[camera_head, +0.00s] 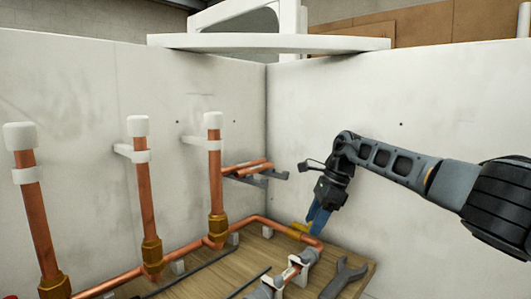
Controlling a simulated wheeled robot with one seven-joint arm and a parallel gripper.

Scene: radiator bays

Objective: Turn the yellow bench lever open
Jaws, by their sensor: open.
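The yellow lever (301,227) shows as a small yellow piece at the bend of the copper pipe, low near the corner of the bay. It is partly hidden by my gripper, and its exact angle is hard to read. My gripper (316,222) points down with blue fingers right beside the lever, at its right. The fingers are open, with nothing seen held between them. I cannot tell whether a finger touches the lever. The copper pipe (265,220) runs along the wooden bench (222,276) below.
Three upright copper pipes with white caps (145,190) stand along the left wall. Short copper pieces (247,169) rest on a wall bracket. A grey wrench (343,277) and dark rods (195,272) lie on the bench. White walls close the back and right.

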